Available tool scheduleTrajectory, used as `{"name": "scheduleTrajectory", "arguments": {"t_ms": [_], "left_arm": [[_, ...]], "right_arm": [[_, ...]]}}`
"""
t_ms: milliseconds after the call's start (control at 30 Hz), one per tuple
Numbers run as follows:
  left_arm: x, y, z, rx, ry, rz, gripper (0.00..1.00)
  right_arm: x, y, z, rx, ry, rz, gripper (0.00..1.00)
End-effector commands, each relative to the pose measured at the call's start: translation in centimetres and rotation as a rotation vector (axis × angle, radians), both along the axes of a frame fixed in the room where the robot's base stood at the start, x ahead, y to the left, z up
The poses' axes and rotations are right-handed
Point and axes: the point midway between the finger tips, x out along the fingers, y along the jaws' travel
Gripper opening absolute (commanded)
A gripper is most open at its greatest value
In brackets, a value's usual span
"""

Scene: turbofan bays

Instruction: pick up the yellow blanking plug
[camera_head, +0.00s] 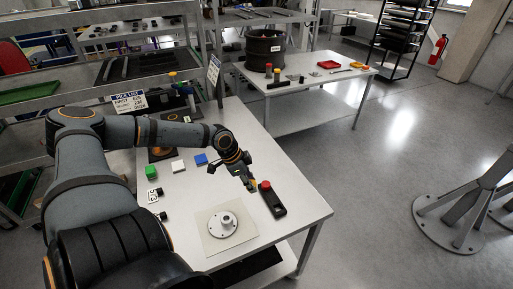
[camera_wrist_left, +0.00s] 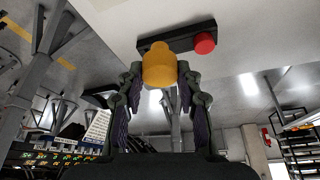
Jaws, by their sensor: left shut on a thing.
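My left gripper (camera_head: 251,184) is over the right part of the near table, shut on the yellow blanking plug (camera_wrist_left: 158,69). In the left wrist view the plug sits between the two fingers (camera_wrist_left: 160,95). In the head view only a small bit of yellow shows at the fingertips. A black holder (camera_head: 275,203) with a red plug (camera_head: 266,185) lies on the table just right of the gripper. They also show in the left wrist view, the holder (camera_wrist_left: 170,40) behind the yellow plug and the red plug (camera_wrist_left: 204,43) beside it. My right gripper is not in view.
A grey flanged part (camera_head: 223,224) sits on a pale square plate near the front. Green (camera_head: 151,172), white (camera_head: 178,166) and blue (camera_head: 201,159) blocks lie left of the gripper. A second table (camera_head: 300,100) with a black drum (camera_head: 265,50) stands behind.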

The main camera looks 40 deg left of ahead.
Motion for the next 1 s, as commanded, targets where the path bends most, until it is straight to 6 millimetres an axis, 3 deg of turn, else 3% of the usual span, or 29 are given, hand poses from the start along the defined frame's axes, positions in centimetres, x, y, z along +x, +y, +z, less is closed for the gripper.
{"name": "scheduleTrajectory", "arguments": {"t_ms": [33, 300, 600, 767, 1000], "left_arm": [[-0.3, 0.3, 1.2, -0.005, 0.0, 0.004, 0.18], [-1.8, 2.1, 1.8, 0.0, 0.004, 0.002, 0.18], [-2.3, 2.7, 1.5, 0.002, 0.001, 0.0, 0.18], [-2.3, 2.7, -0.6, 0.001, 0.002, 0.0, 0.18], [-2.3, 2.7, -7.9, 0.002, 0.001, 0.0, 0.18]], "right_arm": [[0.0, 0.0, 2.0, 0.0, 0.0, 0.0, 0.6], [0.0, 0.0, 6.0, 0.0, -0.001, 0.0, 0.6], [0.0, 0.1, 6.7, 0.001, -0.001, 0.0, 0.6], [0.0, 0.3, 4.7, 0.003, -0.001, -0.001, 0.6], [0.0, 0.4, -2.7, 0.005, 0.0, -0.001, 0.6]]}}
